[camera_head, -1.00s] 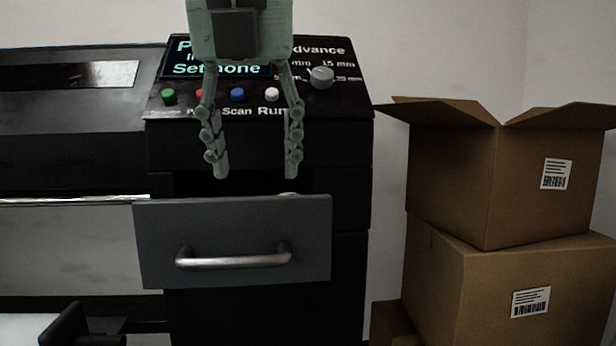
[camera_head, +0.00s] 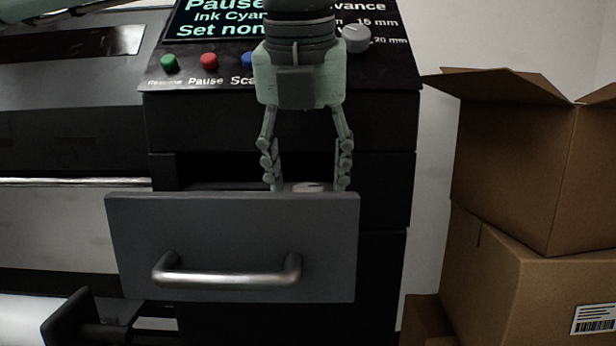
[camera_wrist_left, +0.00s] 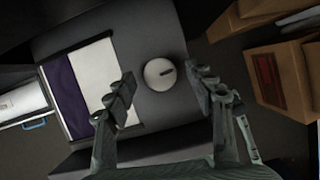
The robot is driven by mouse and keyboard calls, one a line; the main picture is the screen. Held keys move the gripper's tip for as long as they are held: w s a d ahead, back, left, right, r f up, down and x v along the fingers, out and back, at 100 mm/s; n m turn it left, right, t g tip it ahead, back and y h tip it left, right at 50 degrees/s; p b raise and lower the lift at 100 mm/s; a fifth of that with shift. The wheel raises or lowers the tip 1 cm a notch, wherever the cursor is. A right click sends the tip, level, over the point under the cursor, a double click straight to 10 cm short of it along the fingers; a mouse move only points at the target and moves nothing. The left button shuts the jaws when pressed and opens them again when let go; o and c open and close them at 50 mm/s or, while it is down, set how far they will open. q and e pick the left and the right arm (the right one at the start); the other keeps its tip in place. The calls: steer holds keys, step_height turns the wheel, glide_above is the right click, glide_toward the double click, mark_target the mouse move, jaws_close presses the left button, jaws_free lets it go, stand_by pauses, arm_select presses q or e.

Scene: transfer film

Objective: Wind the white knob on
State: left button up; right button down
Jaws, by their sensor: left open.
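A round white knob (camera_wrist_left: 158,74) with a dark mark on top sits in the pulled-out drawer, seen from above in the left wrist view. In the head view only its top (camera_head: 308,187) shows over the drawer front (camera_head: 230,225); the rest is hidden. My left gripper (camera_head: 309,186) is open and points down, with one finger on each side of the knob. In the left wrist view the fingertips (camera_wrist_left: 165,76) flank the knob with gaps on both sides; I see no grip. My right gripper is not in view.
A black control panel (camera_head: 210,70) with coloured buttons and a grey dial (camera_head: 355,38) stands behind my gripper. A white and purple flat item (camera_wrist_left: 95,75) lies beside the knob. Cardboard boxes (camera_head: 515,165) are stacked at the right. The drawer has a metal handle (camera_head: 225,278).

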arm_select(q)
steer(key=shift+w+f, duration=0.15)
steer(key=shift+f, duration=0.2)
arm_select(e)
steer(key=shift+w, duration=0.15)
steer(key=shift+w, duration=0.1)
arm_select(q)
steer(key=c, duration=1.1)
steer(key=shift+c, duration=0.2)
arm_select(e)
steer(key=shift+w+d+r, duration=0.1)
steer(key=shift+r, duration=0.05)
arm_select(q)
steer(key=shift+m, duration=0.3)
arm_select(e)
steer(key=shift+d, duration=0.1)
